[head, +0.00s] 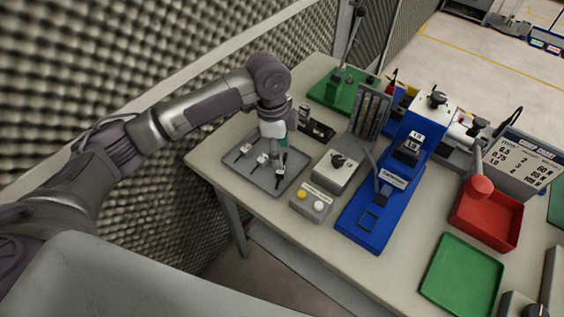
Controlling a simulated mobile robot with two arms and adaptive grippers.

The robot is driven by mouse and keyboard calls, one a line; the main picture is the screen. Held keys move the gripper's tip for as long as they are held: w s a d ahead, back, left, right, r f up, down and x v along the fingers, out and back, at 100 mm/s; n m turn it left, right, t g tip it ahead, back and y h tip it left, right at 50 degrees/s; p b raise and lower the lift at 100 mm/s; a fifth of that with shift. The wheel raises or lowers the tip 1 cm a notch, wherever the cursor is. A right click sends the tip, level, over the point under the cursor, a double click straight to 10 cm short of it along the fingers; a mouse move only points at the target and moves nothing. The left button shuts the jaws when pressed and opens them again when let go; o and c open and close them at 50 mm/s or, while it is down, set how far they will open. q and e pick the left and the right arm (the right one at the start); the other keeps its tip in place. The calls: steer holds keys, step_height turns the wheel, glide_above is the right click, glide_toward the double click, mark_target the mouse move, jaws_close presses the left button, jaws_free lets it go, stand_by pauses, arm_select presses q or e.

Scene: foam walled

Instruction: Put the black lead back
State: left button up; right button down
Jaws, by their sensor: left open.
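A grey tray (254,176) lies at the left end of the table. Several small dark pieces with pale, thin parts stand on it, one at its left (243,150) and one near its middle (262,160). I cannot tell which of them, if any, is the black lead. My left gripper (280,174) points down over the right part of the tray, open. A dark piece shows right at its fingertips, and I cannot tell whether they touch. My right gripper is not in view.
Right of the tray stand a grey box with a black knob (336,172), a two-button box (311,202) and a tall blue device (378,212). A green stand (335,92) is behind. A red bin (487,218) and green tray (462,275) lie right. Foam wall runs along the left.

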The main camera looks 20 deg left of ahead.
arm_select(q)
step_height(320, 180, up, 6)
steer(key=shift+a+r+b, duration=0.25)
steer(key=shift+a+b, duration=0.1)
